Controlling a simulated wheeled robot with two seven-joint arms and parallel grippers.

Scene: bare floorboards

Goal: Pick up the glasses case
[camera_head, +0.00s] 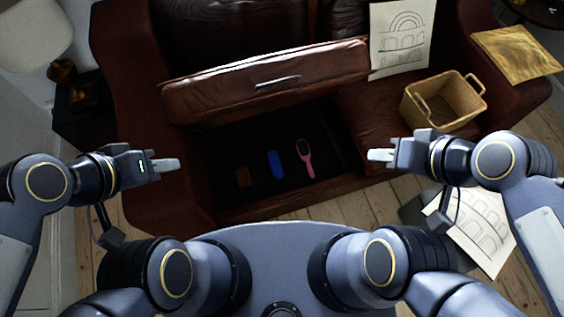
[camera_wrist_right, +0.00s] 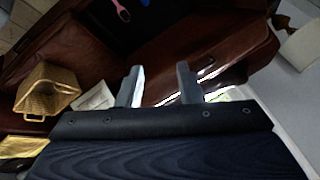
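A blue oblong object (camera_head: 275,164), which looks like the glasses case, lies in the dark open compartment under the raised sofa seat. A small brown flat item (camera_head: 243,177) lies to its left and a pink brush (camera_head: 305,157) to its right. The brush also shows at the top of the right wrist view (camera_wrist_right: 122,11). My left gripper (camera_head: 166,165) is left of the compartment, away from these items; its fingers overlap, so its opening is unclear. My right gripper (camera_head: 381,155) is to their right; the right wrist view shows its fingers apart and empty (camera_wrist_right: 162,86).
The raised seat cushion (camera_head: 265,82) tilts behind the compartment. A wicker basket (camera_head: 445,102) and a drawing sheet (camera_head: 401,38) rest on the sofa's right side. A gold cushion (camera_head: 516,52) is on the right arm. A lamp (camera_head: 35,32) stands at left.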

